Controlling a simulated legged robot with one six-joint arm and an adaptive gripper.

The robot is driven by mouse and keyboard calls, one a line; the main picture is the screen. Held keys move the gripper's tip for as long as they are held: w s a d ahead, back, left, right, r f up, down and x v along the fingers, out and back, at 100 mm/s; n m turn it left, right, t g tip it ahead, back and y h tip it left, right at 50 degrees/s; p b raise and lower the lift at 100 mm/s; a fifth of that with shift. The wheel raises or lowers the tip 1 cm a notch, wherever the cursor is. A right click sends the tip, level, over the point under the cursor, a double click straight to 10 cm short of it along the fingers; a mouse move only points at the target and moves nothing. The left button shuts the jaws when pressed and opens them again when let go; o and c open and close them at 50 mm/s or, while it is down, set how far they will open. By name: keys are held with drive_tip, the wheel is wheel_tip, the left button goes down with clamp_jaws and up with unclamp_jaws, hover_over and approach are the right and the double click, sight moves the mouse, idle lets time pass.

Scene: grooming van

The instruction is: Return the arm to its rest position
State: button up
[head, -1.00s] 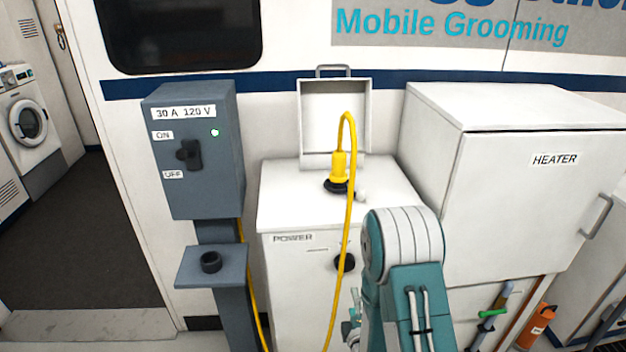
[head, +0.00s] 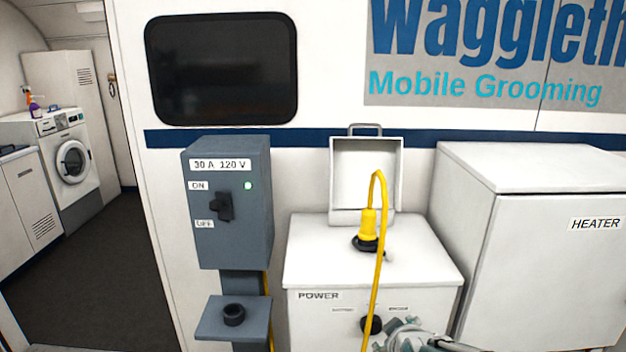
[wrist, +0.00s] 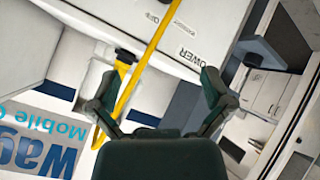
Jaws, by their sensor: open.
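My gripper (head: 408,338) shows at the bottom edge of the head view, low in front of the white POWER cabinet (head: 375,262). In the wrist view its two dark green fingers stand wide apart (wrist: 158,84), open. No object is held between them. The yellow cable (wrist: 143,75) crosses behind the finger gap, and the wrist picture is turned over. In the head view the yellow plug (head: 368,224) sits upright in the black socket on the cabinet top, under the raised lid (head: 366,170). Most of my arm is out of the head view.
A grey 30 A 120 V switch box (head: 232,245) stands left, its green light lit; a shelf (head: 212,325) sits below it. The white HEATER cabinet (head: 545,270) is at right. The doorway floor (head: 75,235) at far left is clear.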

drive_tip(key=s+r+m+g, duration=0.2)
drive_tip(key=s+r+m, duration=0.1)
drive_tip(key=s, duration=0.7)
drive_tip(key=s+r+m+g, duration=0.2)
drive_tip(key=s+r+m, duration=0.2)
drive_tip(key=s, duration=0.5)
drive_tip(key=shift+s+r+g, duration=0.15)
drive_tip(key=shift+s+g, duration=0.2)
drive_tip(key=shift+g, duration=0.05)
drive_tip(key=shift+c, duration=0.3)
